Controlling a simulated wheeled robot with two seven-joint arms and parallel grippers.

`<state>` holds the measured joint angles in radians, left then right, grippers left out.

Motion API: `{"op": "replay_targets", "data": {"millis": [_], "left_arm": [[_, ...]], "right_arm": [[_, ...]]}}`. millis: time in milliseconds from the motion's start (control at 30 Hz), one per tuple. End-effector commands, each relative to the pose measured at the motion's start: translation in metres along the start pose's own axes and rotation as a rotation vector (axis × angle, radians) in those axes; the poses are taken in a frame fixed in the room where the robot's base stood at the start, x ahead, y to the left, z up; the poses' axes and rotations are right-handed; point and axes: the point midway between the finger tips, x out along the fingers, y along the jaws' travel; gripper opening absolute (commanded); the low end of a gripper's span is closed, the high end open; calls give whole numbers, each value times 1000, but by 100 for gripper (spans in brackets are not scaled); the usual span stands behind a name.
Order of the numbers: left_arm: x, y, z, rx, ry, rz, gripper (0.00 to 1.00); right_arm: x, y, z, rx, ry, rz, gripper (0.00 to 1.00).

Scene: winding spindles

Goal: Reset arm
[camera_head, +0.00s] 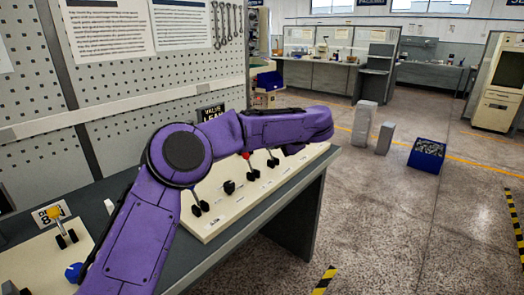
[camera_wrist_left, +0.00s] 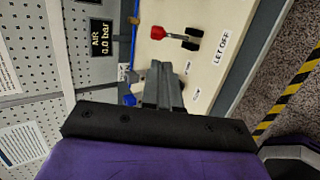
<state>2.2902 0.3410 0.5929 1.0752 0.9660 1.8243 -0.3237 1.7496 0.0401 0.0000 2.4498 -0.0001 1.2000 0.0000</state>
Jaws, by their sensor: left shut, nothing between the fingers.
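My left arm (camera_head: 185,165), purple, comes in from the bottom left and reaches right over the bench in the head view. Its gripper is hidden there behind the arm. In the left wrist view my left gripper (camera_wrist_left: 163,88) is shut and empty, over the cream control panel (camera_wrist_left: 172,55). A lever with a red knob (camera_wrist_left: 157,32) and black base stands ahead of the fingertips, apart from them. The red knob also shows in the head view (camera_head: 246,156). A blue part (camera_wrist_left: 130,99) is left of the fingers. My right gripper is not in view.
A black display (camera_wrist_left: 101,38) reads "AIR 0.0 bar". The pegboard wall (camera_head: 110,90) rises behind the bench. A second panel at bottom left carries a yellow-knobbed lever (camera_head: 54,213). Grey blocks (camera_head: 363,122) and a blue crate (camera_head: 426,155) stand on the open floor at right.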

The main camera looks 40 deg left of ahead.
Motion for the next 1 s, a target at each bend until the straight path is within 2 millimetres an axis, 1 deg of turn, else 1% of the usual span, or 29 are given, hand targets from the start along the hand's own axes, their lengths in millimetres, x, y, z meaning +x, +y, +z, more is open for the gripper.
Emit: {"op": "replay_targets", "data": {"millis": [67, 167, 667, 733, 767, 833, 867, 900, 933, 967, 1000], "left_arm": [[-7, 0, 0, -1, -1, 1, 0], [-11, 0, 0, -1, 0, 1, 0], [-11, 0, -1, -5, 1, 0, 0], [-11, 5, 6, -15, -33, 27, 0], [-11, 3, 11, 11, -68, 65, 0], [-8, -14, 19, 127, -148, 178, 0], [-5, -29, 22, 204, -187, 231, 0], [2, -58, 23, 332, -241, 301, 0], [8, -82, 22, 429, -280, 343, 0], [14, -105, 19, 521, -316, 376, 0], [22, -137, 12, 638, -359, 406, 0]], "right_arm": [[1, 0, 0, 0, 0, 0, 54], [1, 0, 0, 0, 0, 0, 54], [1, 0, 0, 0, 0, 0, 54], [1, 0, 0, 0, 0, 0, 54], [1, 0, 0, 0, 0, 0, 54], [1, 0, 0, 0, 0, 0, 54], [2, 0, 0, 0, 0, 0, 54], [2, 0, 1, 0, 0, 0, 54], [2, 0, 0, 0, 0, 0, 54], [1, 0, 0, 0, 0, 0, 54], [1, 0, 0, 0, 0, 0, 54]]}}
